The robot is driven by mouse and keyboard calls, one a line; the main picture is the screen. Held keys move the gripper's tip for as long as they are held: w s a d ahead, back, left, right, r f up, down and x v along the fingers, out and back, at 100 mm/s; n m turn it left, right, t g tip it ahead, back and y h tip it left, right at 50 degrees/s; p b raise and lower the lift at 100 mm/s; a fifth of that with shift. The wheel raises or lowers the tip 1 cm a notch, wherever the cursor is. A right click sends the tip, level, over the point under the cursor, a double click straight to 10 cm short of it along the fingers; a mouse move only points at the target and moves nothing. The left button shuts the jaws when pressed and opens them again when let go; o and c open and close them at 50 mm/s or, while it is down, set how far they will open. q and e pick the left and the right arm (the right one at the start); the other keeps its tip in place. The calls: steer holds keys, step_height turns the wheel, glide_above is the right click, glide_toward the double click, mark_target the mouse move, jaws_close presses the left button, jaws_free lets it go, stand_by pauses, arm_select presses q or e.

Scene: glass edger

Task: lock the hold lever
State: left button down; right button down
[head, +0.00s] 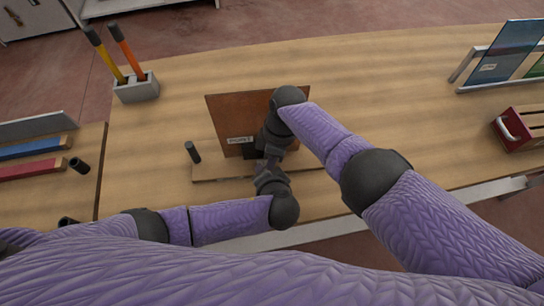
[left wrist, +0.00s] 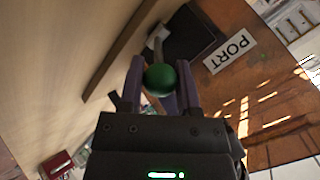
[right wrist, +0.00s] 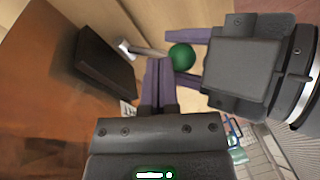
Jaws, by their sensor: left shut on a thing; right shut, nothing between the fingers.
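The hold lever has a green ball knob (left wrist: 160,79) on a metal shaft (right wrist: 146,48) that runs to a dark block (right wrist: 105,62) against a brown panel (head: 228,112). The panel bears a label reading PORT (left wrist: 230,51). My left gripper (left wrist: 161,68) is shut on the green knob, one finger on each side. My right gripper (right wrist: 158,62) is shut and empty, its fingertips close beside the shaft and knob; I cannot tell whether they touch. In the head view my right gripper (head: 266,150) and my left gripper (head: 270,172) meet before the panel and hide the lever.
A dark peg (head: 192,152) stands left of the panel on a low wooden strip (head: 215,166). A grey holder (head: 137,88) with two tools is at the back left. A red box (head: 518,128) and a glass rack (head: 505,55) stand at the right. The back middle of the table is clear.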

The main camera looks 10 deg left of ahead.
arm_select(q)
steer(key=shift+w+d+r, duration=0.1)
steer(key=shift+w, duration=0.1)
arm_select(e)
steer(key=shift+s+f, duration=0.35)
steer(key=shift+s, duration=0.35)
arm_select(q)
steer(key=shift+c, duration=1.5)
jaws_free()
steer(key=shift+s, duration=0.1)
